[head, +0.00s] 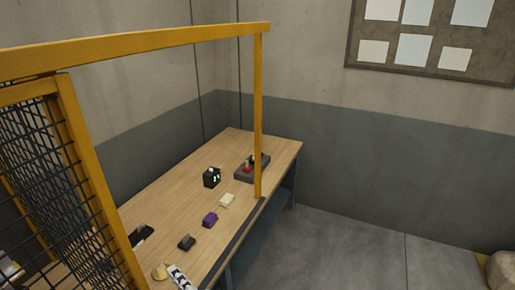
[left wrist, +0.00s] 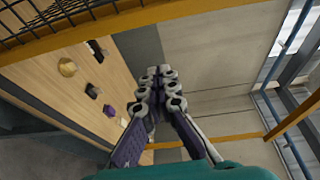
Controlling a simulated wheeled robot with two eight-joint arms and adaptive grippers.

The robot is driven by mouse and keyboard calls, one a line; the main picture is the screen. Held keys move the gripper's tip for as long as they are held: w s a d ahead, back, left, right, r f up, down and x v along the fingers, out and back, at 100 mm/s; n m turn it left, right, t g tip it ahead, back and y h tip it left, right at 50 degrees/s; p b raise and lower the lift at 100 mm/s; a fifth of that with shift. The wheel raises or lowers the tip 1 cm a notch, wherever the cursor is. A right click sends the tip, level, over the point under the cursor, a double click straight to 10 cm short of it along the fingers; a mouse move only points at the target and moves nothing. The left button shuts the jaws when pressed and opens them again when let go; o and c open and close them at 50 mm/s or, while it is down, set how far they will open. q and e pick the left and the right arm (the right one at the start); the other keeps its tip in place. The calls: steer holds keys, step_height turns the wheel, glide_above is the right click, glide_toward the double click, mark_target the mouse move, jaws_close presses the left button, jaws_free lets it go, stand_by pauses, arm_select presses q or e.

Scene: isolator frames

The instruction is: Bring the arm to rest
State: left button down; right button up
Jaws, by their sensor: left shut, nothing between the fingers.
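My left gripper (head: 180,279) shows at the bottom edge of the head view, in front of the near end of the wooden bench (head: 165,203). Only a pale, dark-jointed part of it is visible there. In the left wrist view the left gripper (left wrist: 160,88) is shut, its jointed fingers meeting with nothing between them. The fingers stand clear of the bench, which lies to the left in that view. My right gripper is in neither view.
A yellow frame (head: 150,48) with black mesh (head: 55,180) borders the bench. On the bench are a brass piece (head: 160,271), dark block (head: 187,242), purple block (head: 210,218), cream block (head: 227,200), black box with green display (head: 211,178) and dark tray (head: 243,170).

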arm_select(q)
step_height(320, 180, down, 12)
steer(key=s+a+n+g+h+b, duration=0.1)
steer(key=a+n+g+h, duration=0.15)
steer(key=g+h, duration=0.35)
steer(key=s+d+r+n+t+h+b, duration=0.1)
steer(key=d+n+t+h, duration=0.1)
steer(key=d+n+h, duration=0.3)
steer(key=shift+s+d+r+h, duration=0.15)
steer(key=shift+d+r+h, duration=0.05)
steer(key=shift+d+h, duration=0.95)
steer(key=shift+a, duration=0.1)
